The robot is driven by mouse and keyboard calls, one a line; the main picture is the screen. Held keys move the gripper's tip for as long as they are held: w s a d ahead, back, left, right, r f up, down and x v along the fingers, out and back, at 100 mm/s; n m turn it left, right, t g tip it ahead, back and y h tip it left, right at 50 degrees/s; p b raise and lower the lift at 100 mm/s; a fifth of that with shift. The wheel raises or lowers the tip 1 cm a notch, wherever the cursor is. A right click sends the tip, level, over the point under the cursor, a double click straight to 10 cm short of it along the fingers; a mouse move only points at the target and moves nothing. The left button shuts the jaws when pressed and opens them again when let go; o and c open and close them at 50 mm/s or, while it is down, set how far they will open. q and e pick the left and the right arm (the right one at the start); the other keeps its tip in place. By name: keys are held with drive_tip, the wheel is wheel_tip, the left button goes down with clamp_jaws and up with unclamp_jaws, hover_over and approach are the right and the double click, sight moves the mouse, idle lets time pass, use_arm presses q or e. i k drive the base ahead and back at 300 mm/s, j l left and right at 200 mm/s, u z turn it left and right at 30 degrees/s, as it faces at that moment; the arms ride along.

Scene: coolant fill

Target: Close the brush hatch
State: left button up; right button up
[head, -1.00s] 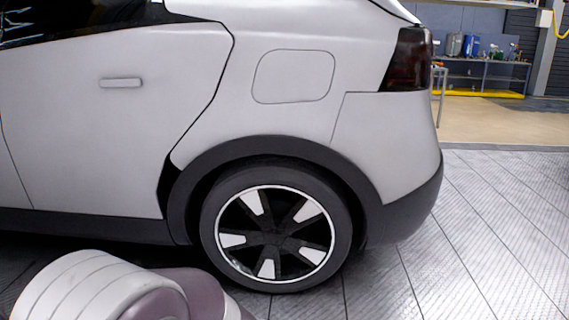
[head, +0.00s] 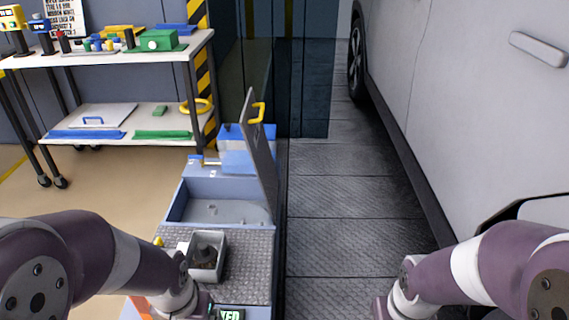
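The hatch lid (head: 261,150) stands open and nearly upright in the head view, a thin grey panel with a yellow handle (head: 257,112) near its top. It rises at the right side of an open grey compartment (head: 215,211) in a blue-grey machine. My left arm reaches in from the left, its wrist at the machine's near end, below the lid. My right arm reaches in from the right, its wrist low over the floor beside the car. The fingers of both grippers are not visible at the bottom edge.
A small tray with dark contents (head: 207,257) sits on the machine's textured top (head: 250,262). A shelf cart (head: 120,134) with tools stands at the back left. A white car (head: 470,110) stands at the right. The floor strip (head: 345,210) between machine and car is clear.

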sight(250, 123)
drive_tip(key=i+l+u, duration=0.1)
drive_tip(key=l+u, duration=0.7)
drive_tip(key=i+l+u, duration=0.2)
drive_tip(key=u, duration=0.25)
drive_tip(key=i+l+u, duration=0.15)
drive_tip(key=l+u, duration=0.25)
drive_tip(key=i+l+u, duration=0.15)
drive_tip(key=u, duration=0.3)
drive_tip(key=l, duration=0.1)
